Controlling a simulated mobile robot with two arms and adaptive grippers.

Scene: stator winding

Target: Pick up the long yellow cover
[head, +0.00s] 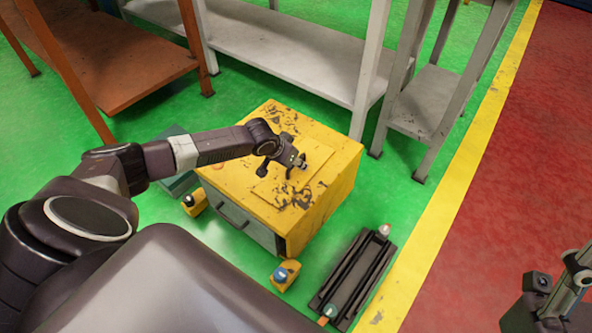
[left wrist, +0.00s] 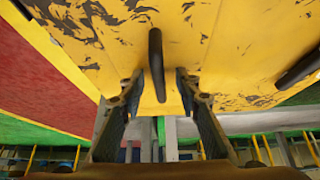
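A yellow, scuffed cabinet-like box (head: 325,205) stands on the green floor in the head view. A flat yellow panel, which looks like the cover (head: 313,160), is on its top, partly hidden by my gripper. My left gripper (head: 300,163) is over this top. In the left wrist view the scratched yellow surface (left wrist: 240,35) fills the upper part, and a dark handle (left wrist: 156,65) lies between the two fingers. The fingers of the left gripper (left wrist: 158,78) are apart, with gaps beside the handle. My right gripper (head: 548,298) is low at the right; its fingers are unclear.
A black rack (head: 352,278) lies on the floor right of the box. Small yellow blocks stand in front (head: 285,275) and at the left (head: 194,203). A teal box (head: 172,180) is behind my arm. Grey tables (head: 275,60) stand behind; the red floor is clear.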

